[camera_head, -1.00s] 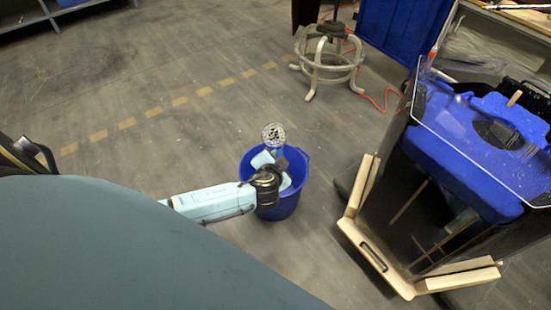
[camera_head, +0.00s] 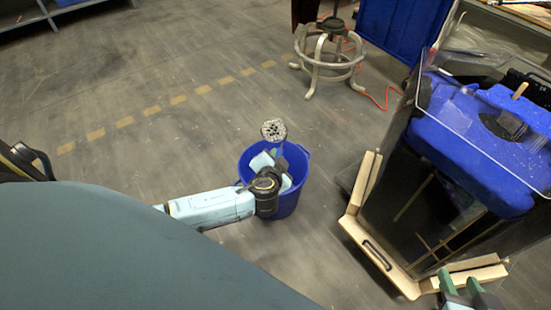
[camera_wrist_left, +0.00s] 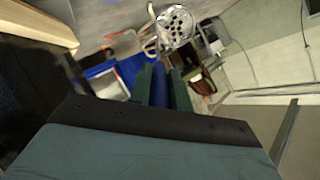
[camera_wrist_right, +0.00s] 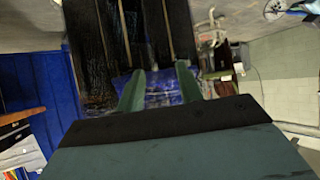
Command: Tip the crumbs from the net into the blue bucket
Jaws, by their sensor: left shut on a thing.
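The net (camera_head: 273,130) has a round, perforated head with pale specks and dark spots; I cannot tell crumbs from holes. My left gripper (camera_head: 279,157) is shut on its blue handle, above the blue bucket (camera_head: 285,207) on the floor. In the head view the net's head shows just beyond the bucket's far rim. In the left wrist view the net (camera_wrist_left: 175,24) stands out past my left fingers (camera_wrist_left: 161,88). My arm hides part of the bucket's opening. My right gripper (camera_head: 462,286) is at the lower right, by the tank; its fingers are apart and empty in the right wrist view (camera_wrist_right: 160,90).
A dark clear-walled tank (camera_head: 425,205) with a blue thruster unit (camera_head: 480,140) on top stands at the right, on a wooden base (camera_head: 375,245). A metal-ringed stool (camera_head: 325,65) and a blue panel (camera_head: 408,30) are behind. The floor left of the bucket is clear.

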